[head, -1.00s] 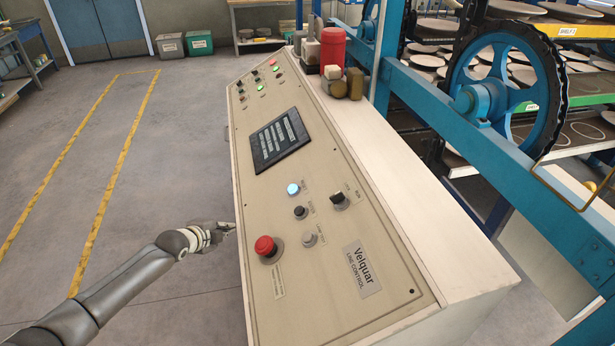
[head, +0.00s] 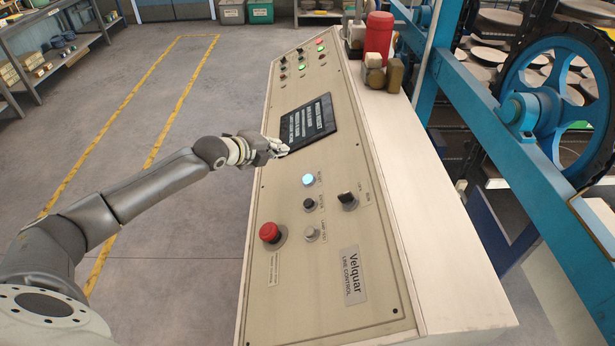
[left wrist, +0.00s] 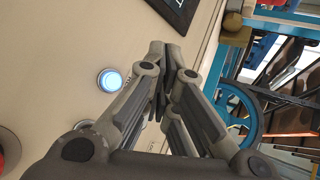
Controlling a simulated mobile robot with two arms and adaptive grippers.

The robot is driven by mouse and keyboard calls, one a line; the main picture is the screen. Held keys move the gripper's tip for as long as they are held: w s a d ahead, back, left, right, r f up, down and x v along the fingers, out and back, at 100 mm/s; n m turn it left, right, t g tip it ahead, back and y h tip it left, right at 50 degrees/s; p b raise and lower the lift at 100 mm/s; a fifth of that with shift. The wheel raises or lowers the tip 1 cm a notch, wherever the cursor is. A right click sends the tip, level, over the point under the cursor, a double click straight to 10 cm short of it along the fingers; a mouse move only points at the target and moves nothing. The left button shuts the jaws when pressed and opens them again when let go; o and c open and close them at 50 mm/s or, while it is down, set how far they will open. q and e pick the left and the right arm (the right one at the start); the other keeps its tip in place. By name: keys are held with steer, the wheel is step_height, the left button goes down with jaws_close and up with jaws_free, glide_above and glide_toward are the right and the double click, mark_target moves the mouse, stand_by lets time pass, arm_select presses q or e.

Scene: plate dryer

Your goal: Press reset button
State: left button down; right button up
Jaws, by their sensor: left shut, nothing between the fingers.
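The sloping control panel (head: 330,262) carries a lit pale-blue button (head: 309,180), a black button (head: 308,204) below it and a grey button (head: 311,234) lower down. Their small labels are too blurred to read surely, so I cannot tell which is reset. My left gripper (head: 283,150) is shut and empty, over the panel by the screen's lower left corner, above the lit button in the picture. In the left wrist view the lit button (left wrist: 110,80) is left of the shut fingers (left wrist: 166,50); the fingers hide part of the panel. My right gripper is out of view.
A red mushroom button (head: 269,232) and a black rotary switch (head: 347,201) flank the small buttons. A dark screen (head: 308,125) lies beside the gripper. A red container (head: 379,37) stands on the console top. Blue machinery (head: 510,150) is at right; open floor lies left.

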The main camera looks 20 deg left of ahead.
mark_target(308, 179)
arm_select(q)
steer(key=shift+w+d+f+b, duration=0.35)
steer(key=shift+d+f+b, duration=0.5)
steer(key=shift+f, duration=0.45)
steer(key=shift+w+d+f+b, duration=0.35)
steer(key=shift+d+f+b, duration=0.2)
steer(key=shift+f+b, duration=0.6)
steer(key=shift+w+d+f+b, duration=0.35)
steer(key=shift+d+f+b, duration=0.4)
steer(key=shift+f, duration=0.65)
steer(key=shift+a, duration=0.1)
steer(key=shift+f, duration=0.1)
steer(key=shift+w+d+f, duration=0.1)
steer(key=shift+d+f, duration=0.15)
